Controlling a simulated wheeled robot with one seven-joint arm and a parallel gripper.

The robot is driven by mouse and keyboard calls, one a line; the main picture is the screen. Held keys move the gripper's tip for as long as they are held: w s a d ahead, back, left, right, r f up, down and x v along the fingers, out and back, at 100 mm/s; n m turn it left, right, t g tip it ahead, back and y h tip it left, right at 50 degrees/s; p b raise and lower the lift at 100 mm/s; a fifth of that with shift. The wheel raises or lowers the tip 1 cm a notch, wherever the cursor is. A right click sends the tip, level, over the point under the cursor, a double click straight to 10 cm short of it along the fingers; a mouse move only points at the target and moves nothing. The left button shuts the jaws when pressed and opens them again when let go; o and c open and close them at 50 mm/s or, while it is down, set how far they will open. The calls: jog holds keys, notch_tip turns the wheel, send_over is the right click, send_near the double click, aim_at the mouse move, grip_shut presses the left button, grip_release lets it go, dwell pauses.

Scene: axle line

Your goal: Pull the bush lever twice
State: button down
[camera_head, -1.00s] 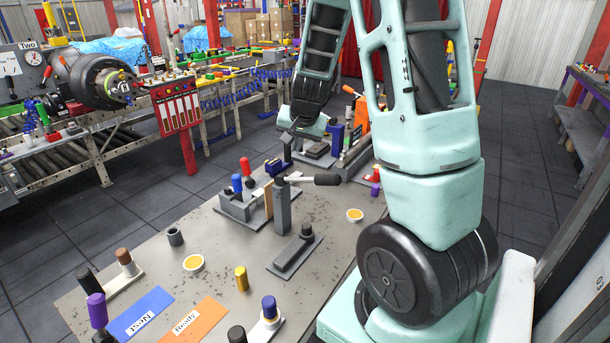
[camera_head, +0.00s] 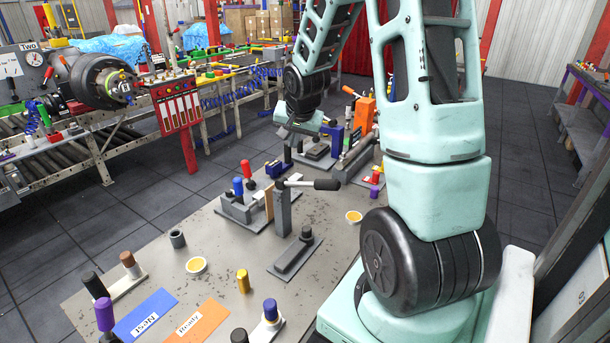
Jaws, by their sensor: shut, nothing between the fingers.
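A lever with a black grip (camera_head: 326,184) sticks out to the right, near level, from the top of a grey post (camera_head: 283,212) on the table. It is the only large lever I make out, but no label shows that it is the bush lever. My gripper (camera_head: 284,132) is beyond the lever and higher in the picture, apart from it, near the table's far end. Its dark fingers point down and left, look closed, and hold nothing visible. The fingertips are small and partly hidden by the wrist.
The table (camera_head: 230,285) holds a grey fixture with blue and red pegs (camera_head: 240,208), a grey block fixture (camera_head: 295,253), yellow cups and loose pegs. An orange device (camera_head: 364,113) stands at the far end. A conveyor line runs behind on the left.

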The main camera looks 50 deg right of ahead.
jog(key=shift+w+r, duration=0.15)
jog(key=shift+r, duration=0.3)
jog(key=shift+f, duration=0.1)
jog(key=b, duration=0.6)
send_over(303, 183)
jog(key=f, duration=0.7)
jog(key=shift+w+a, duration=0.1)
jog(key=shift+w, duration=0.2)
jog(key=shift+s+f+b, duration=0.3)
jog(key=shift+f+b, duration=0.05)
jog(key=shift+f, duration=0.25)
dwell(0.7)
jog(key=shift+s+f, duration=0.1)
jog(key=shift+f, duration=0.25)
